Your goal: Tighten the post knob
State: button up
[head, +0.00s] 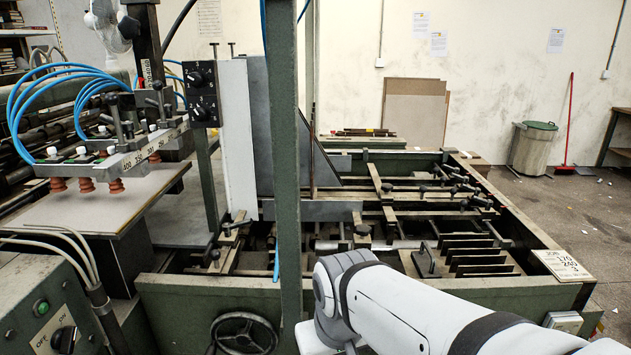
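I cannot tell for sure which of the black knobs in view is the post knob. Several small black clamp knobs (450,180) sit on bars at the far right of the green frame. Another black knob (226,228) stands on a bar left of the tall green upright post (286,150). My white arm reaches in from the lower right, over the front edge of the frame. My gripper is not in view; nothing shows whether it holds anything.
The green feeder frame (210,297) fills the middle, with a handwheel (244,333) at its front. Red suction cups (87,185) hang over a grey board (120,200) at left. A bin (532,148) and red broom (568,125) stand at back right. Floor at right is mostly clear.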

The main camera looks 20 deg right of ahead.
aim_at(386, 187)
jog(key=u, duration=0.05)
jog(key=k, duration=0.95)
jog(key=z, duration=0.6)
jog(key=i, duration=0.85)
jog(key=z, duration=0.05)
